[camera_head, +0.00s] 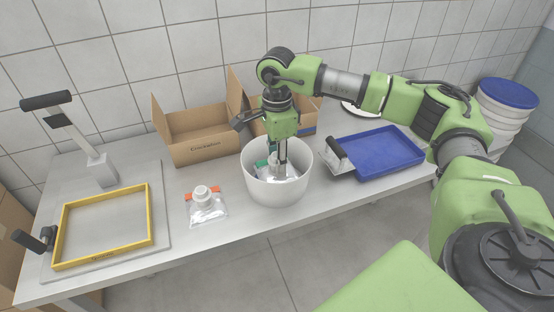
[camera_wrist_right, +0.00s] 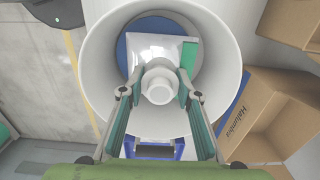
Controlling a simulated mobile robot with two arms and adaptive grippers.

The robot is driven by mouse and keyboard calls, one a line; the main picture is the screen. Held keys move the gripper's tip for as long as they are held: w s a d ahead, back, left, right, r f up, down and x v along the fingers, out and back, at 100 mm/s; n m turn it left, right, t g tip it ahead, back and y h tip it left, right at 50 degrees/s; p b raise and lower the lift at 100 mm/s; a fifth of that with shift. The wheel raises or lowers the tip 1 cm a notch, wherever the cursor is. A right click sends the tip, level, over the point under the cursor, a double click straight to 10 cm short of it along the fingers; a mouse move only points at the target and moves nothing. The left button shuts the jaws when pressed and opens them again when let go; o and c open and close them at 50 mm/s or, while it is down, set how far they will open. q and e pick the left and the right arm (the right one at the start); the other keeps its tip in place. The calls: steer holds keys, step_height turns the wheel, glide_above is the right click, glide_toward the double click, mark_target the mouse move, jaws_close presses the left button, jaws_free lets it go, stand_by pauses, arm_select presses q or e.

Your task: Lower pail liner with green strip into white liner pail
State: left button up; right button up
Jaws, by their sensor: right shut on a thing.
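The white liner pail (camera_head: 277,193) stands on the steel table in the head view, and its wall (camera_wrist_right: 103,62) surrounds the liner in the right wrist view. The pail liner with green strip (camera_head: 262,166) is a clear bag with a white spout (camera_wrist_right: 160,84); its green strip (camera_wrist_right: 188,56) also shows in the wrist view. The liner is inside the pail's opening; I cannot tell whether it touches the bottom. My right gripper (camera_head: 280,156) points down into the pail and is shut on the spout. My left gripper is not in view.
A second liner with an orange strip (camera_head: 206,206) lies left of the pail. Open cardboard boxes (camera_head: 200,137) stand behind it. A blue tray (camera_head: 382,152) and a metal scoop-like item (camera_head: 338,160) are to the right. A yellow frame (camera_head: 103,226) lies at left.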

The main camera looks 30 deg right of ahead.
steer(key=shift+f+b, duration=0.7)
steer(key=shift+f, duration=0.35)
stand_by(0.5)
steer(key=o, duration=1.2)
step_height(320, 180, up, 12)
steer(key=shift+r, duration=0.1)
